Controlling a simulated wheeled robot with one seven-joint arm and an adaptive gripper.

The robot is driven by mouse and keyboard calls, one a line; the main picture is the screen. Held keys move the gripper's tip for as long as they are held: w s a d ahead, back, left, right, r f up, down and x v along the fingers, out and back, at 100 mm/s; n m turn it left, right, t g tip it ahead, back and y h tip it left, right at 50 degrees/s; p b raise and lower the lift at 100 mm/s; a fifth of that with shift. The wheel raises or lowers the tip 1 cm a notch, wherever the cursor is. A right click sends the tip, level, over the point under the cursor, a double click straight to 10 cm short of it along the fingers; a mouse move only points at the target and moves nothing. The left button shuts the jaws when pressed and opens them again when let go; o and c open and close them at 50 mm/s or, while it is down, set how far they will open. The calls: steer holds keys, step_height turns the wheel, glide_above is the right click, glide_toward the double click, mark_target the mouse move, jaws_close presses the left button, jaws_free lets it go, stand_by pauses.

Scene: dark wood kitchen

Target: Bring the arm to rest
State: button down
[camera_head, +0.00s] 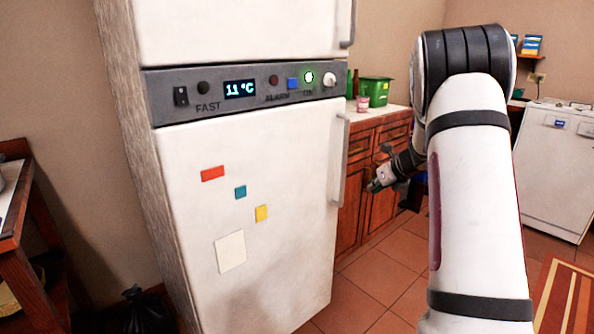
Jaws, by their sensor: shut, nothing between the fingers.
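My arm rises along the right side of the head view, white with dark bands, and bends over at the top. My gripper (376,183) shows small beyond the arm's bend, in front of the wooden cabinet doors and to the right of the fridge. It is shut and holds nothing. It is apart from the fridge handle (340,160). Part of the wrist is hidden behind the upper arm.
A white fridge (280,240) with a control panel stands close in front, its doors shut. Behind are a wooden cabinet (352,205) with a green crate (376,91) on top, and a white dishwasher (553,170). A wooden table (25,255) is at left. Tiled floor between is clear.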

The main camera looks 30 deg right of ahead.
steer(key=a+r+m+t+h, duration=0.2)
steer(key=a+r+m+h, duration=0.15)
steer(key=r+m, duration=0.75)
steer(key=s+a+r+m+g+h, duration=0.25)
steer(key=s+a+r+m, duration=0.25)
steer(key=s+r+m, duration=0.25)
steer(key=s+a+f+m+g+y, duration=0.25)
steer(key=s+a+m, duration=0.35)
steer(key=s+a, duration=0.55)
steer(key=s+a+f+m+g+y, duration=0.25)
steer(key=s+a+f+m, duration=0.2)
steer(key=s+a, duration=0.65)
steer(key=s+a+f+m+g+y, duration=0.1)
steer(key=s+a+f+m+g, duration=0.15)
steer(key=s+a+m, duration=0.9)
steer(key=s+d+r+n+t+p, duration=0.1)
steer(key=d+r+n+p, duration=0.1)
steer(key=r+p, duration=0.9)
steer(key=s+d+r+n+t+p, duration=0.2)
steer(key=r+n+p, duration=0.1)
steer(key=r+p, duration=0.9)
step_height(320, 180, up, 2)
steer(key=shift+s+d+r, duration=0.1)
steer(key=shift+s+d, duration=0.2)
steer(key=shift+d, duration=0.1)
